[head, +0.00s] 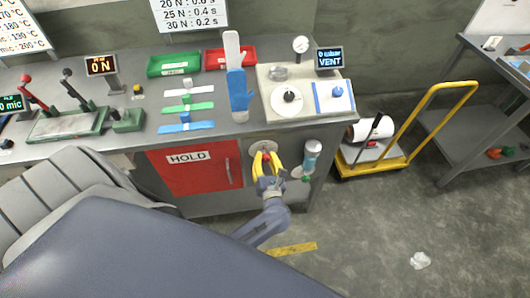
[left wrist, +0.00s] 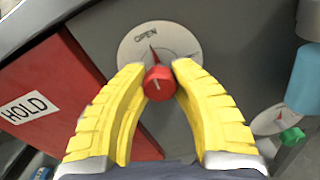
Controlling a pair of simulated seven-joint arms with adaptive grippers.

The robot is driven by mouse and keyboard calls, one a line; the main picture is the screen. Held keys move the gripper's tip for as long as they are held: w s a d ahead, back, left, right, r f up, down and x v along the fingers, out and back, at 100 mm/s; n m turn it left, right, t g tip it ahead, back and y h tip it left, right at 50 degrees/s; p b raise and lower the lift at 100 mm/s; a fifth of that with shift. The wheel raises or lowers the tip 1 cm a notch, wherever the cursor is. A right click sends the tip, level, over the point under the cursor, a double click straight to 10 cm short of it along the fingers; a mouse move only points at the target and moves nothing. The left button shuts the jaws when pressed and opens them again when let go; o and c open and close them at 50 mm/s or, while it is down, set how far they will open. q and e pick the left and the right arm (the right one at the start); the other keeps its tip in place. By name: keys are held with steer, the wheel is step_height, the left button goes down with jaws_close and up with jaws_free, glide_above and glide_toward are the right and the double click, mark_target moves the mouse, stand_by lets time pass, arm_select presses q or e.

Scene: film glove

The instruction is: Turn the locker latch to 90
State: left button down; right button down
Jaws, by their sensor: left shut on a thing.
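The locker's red door (head: 205,180) carries a HOLD label and a vertical handle, and looks closed. Right of it on the grey cabinet front, a red latch knob (left wrist: 158,84) sits on a round white dial plate (left wrist: 130,48) marked OPEN. The fingers hide part of the dial's lower edge. My right gripper is not in view.
A clear-and-blue cylinder (head: 312,158) is mounted just right of the knob, near a small dial with a green knob (left wrist: 292,136). The bench top above holds trays, coloured strips and an upright blue glove (head: 239,90). A yellow trolley (head: 375,163) stands right.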

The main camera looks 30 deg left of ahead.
arm_select(q)
steer(key=m, duration=0.3)
steer(key=shift+m, duration=0.4)
steer(key=m, duration=0.4)
steer(key=shift+a+m, duration=0.1)
steer(key=shift+m, duration=0.2)
steer(key=m, duration=0.4)
steer(key=shift+m, duration=2.4)
steer(key=c, duration=1)
jaws_free()
steer(key=shift+c, duration=0.2)
steer(key=shift+o, duration=0.2)
